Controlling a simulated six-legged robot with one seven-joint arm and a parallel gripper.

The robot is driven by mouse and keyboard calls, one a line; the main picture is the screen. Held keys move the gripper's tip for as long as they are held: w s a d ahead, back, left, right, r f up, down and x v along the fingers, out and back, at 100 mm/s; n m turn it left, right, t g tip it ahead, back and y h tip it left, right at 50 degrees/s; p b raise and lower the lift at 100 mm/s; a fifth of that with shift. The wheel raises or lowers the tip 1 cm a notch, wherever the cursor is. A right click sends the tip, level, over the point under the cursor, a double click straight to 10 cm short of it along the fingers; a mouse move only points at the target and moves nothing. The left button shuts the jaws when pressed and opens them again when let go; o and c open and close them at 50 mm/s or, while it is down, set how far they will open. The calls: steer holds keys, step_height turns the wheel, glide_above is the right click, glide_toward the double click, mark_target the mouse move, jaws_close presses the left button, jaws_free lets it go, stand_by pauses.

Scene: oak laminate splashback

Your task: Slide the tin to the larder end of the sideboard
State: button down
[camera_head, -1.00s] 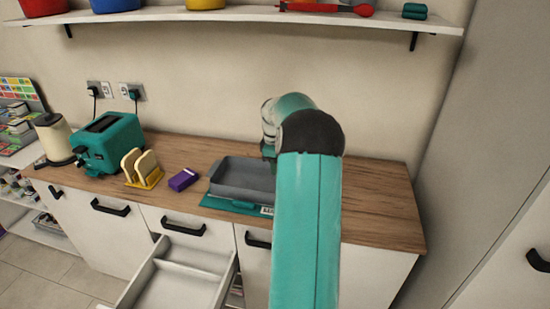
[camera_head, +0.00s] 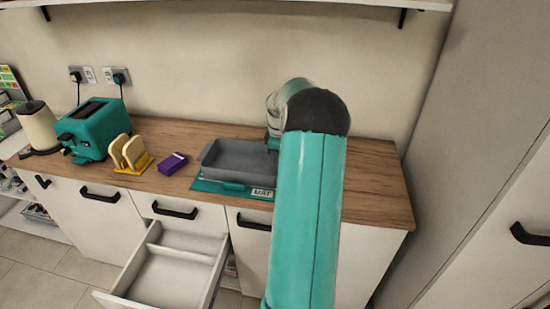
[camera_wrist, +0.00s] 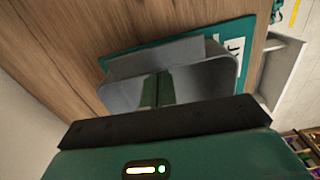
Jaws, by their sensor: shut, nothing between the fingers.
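The grey rectangular tin (camera_head: 229,161) sits on a teal mat (camera_head: 212,186) with a white lettered label, on the wooden-topped sideboard (camera_head: 376,187). My arm hides the tin's right end in the head view. In the wrist view my gripper (camera_wrist: 157,90) has its two teal fingers together, with nothing between them. The fingers appear over or inside the tin (camera_wrist: 207,82), near one wall; I cannot tell whether they touch it. In the head view the fingertips are hidden behind my arm.
A tall pale larder cabinet (camera_head: 475,180) stands at the right. The worktop right of my arm is clear. Left of the tin are a purple box (camera_head: 172,163), a yellow toast rack (camera_head: 133,164), a teal toaster (camera_head: 92,130) and a cream kettle (camera_head: 38,127). A drawer (camera_head: 180,270) hangs open below.

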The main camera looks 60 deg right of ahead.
steer(key=s+d, duration=0.4)
steer(key=s, duration=0.7)
steer(key=s+d, duration=0.4)
steer(key=s, duration=0.8)
steer(key=s+d, duration=0.5)
steer(key=s, duration=0.7)
steer(key=shift+s, duration=0.1)
